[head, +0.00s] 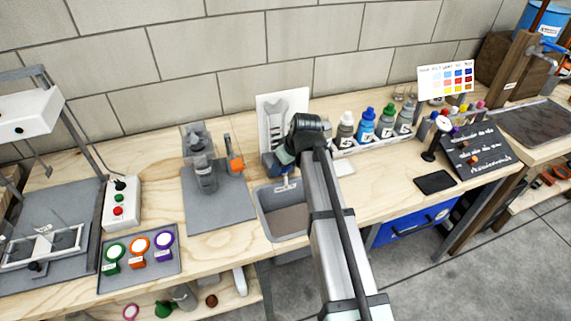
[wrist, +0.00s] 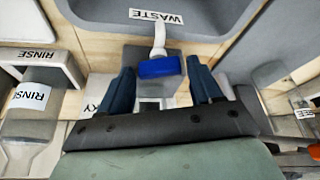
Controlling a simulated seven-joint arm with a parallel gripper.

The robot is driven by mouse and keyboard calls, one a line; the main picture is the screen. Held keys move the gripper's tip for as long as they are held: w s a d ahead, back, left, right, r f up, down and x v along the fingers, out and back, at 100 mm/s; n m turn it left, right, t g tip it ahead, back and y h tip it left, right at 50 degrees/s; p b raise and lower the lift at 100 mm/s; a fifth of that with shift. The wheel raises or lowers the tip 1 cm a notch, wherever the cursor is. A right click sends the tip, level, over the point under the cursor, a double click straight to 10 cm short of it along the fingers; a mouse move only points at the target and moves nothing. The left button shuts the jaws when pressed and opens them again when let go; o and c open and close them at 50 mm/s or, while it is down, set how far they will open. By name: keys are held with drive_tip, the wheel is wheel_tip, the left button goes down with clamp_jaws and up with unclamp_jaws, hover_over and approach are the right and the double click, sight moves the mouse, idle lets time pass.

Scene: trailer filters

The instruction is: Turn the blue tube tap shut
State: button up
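The blue tube tap shows in the wrist view as a blue block (wrist: 160,67) at the end of a short white tube (wrist: 159,38) that leads toward the bin labelled WASTE. My gripper (wrist: 159,70) is open, its two dark blue fingers on either side of the tap. A small gap shows between each finger and the block. I cannot tell whether the tap lies between the tips or a little beyond them. In the head view my gripper (head: 283,157) is at the back edge of the grey waste bin (head: 268,215), and my arm hides most of this spot.
Bottles (head: 366,125) stand in a rack to the right. A grey stand with an orange-handled part (head: 235,163) is to the left. Another blue tap (head: 553,45) is at the far right.

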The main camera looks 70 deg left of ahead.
drive_tip(key=c, duration=0.8)
drive_tip(key=shift+o, duration=0.2)
drive_tip(key=shift+s+m+t, duration=0.1)
drive_tip(key=shift+m+t, duration=0.7)
drive_tip(key=shift+m, duration=1.4)
drive_tip(key=o, duration=1)
drive_tip(key=shift+o, duration=0.2)
drive_tip(key=shift+r, duration=0.15)
drive_tip(key=v, duration=1.3)
drive_tip(key=shift+d+r, duration=0.2)
drive_tip(key=shift+d, duration=0.1)
